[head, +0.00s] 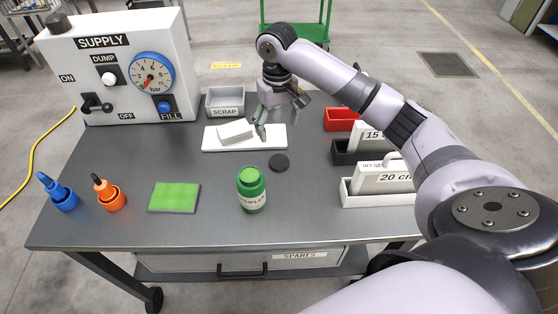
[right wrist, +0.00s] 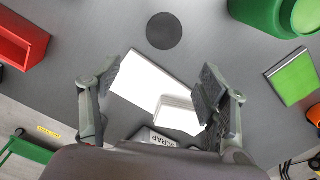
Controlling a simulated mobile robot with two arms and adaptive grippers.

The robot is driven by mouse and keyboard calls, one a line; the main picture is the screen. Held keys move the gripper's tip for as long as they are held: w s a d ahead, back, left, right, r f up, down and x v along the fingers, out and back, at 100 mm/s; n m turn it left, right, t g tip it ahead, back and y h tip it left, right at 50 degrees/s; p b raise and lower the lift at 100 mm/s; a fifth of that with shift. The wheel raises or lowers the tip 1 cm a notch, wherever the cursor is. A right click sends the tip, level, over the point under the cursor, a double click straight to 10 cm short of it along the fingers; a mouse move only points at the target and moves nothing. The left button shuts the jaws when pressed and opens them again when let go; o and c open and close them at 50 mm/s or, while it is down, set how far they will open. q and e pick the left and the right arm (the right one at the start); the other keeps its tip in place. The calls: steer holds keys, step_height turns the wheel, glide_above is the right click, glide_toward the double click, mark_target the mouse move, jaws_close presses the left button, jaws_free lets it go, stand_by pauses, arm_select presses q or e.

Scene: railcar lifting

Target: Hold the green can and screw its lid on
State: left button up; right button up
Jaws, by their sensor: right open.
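The green can (head: 251,190) stands upright near the front middle of the table, with a white label and a lighter green top. It also shows at the top right of the right wrist view (right wrist: 268,14). A flat dark disc (head: 279,163), which looks like the lid, lies on the table behind and right of the can. It also shows in the right wrist view (right wrist: 164,31). My right gripper (head: 284,116) is open and empty above the table's back, over the white tray, apart from disc and can. Its two fingers show spread in the right wrist view (right wrist: 160,82). My left gripper is out of view.
A white tray (head: 218,146) holds a white block (head: 235,130); a grey SCRAP bin (head: 225,102) stands behind. Red, black and white holders stand right. The SUPPLY box (head: 120,80) fills the back left.

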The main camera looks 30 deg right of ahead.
glide_above(277, 159)
steer(key=f, duration=0.5)
steer(key=shift+w+d+p, duration=0.25)
steer(key=shift+p, duration=0.1)
steer(key=shift+f, duration=0.6)
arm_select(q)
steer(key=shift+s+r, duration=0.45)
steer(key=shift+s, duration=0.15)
arm_select(e)
steer(key=shift+f, duration=0.1)
steer(key=shift+s+f+p, duration=0.1)
steer(key=shift+f+p, duration=0.2)
steer(key=f, duration=0.1)
steer(key=f+p, duration=0.1)
steer(key=f, duration=0.1)
steer(key=shift+s+a+f, duration=0.2)
steer(key=shift+f, duration=0.5)
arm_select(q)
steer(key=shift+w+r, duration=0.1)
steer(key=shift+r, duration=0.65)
